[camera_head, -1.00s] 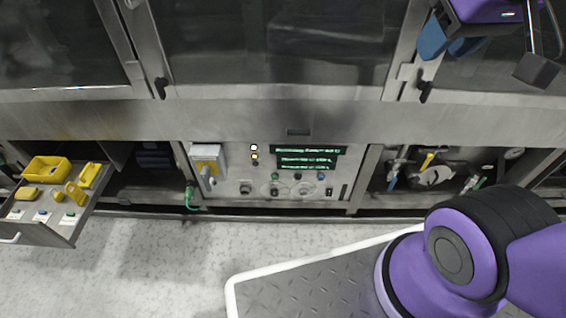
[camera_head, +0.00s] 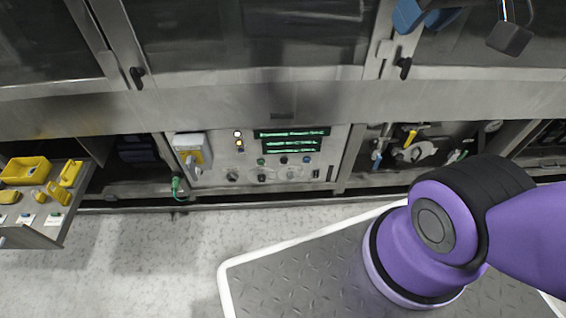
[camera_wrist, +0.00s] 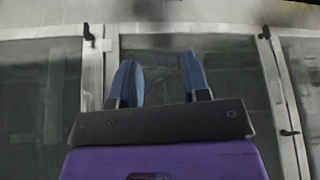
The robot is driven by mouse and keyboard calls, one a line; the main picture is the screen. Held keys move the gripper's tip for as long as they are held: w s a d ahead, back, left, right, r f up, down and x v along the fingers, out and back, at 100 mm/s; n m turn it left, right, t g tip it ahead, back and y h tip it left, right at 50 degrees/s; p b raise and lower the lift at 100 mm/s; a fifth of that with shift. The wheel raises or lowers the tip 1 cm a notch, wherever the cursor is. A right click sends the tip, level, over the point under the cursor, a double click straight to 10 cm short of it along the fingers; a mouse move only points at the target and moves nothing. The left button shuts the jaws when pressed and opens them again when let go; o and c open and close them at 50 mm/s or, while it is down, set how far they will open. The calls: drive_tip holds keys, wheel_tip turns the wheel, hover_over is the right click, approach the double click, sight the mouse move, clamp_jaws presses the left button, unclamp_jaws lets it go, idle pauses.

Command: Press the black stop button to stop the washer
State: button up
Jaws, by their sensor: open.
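The washer's control panel (camera_head: 215,178) is low in the middle of the head view. A row of small buttons sits under its green-lit display (camera_head: 288,141): a green one (camera_head: 261,162), a small black one (camera_head: 283,160) that looks like the stop button, and a blue one (camera_head: 306,160). My gripper (camera_head: 425,18) is at the top right of the head view, partly cut off, above and to the right of the panel. In the wrist view its two blue fingers (camera_wrist: 158,70) are apart and empty, before the washer's glass doors. The panel is not seen there.
An open drawer (camera_head: 45,238) with yellow parts and small buttons juts out at the left. A grey switch box (camera_head: 188,143) with a yellow plate and a green cable (camera_head: 177,188) is left of the buttons. An open bay with hoses (camera_head: 412,150) is at the right.

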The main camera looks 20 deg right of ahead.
idle(0.3)
clamp_jaws()
idle(1.6)
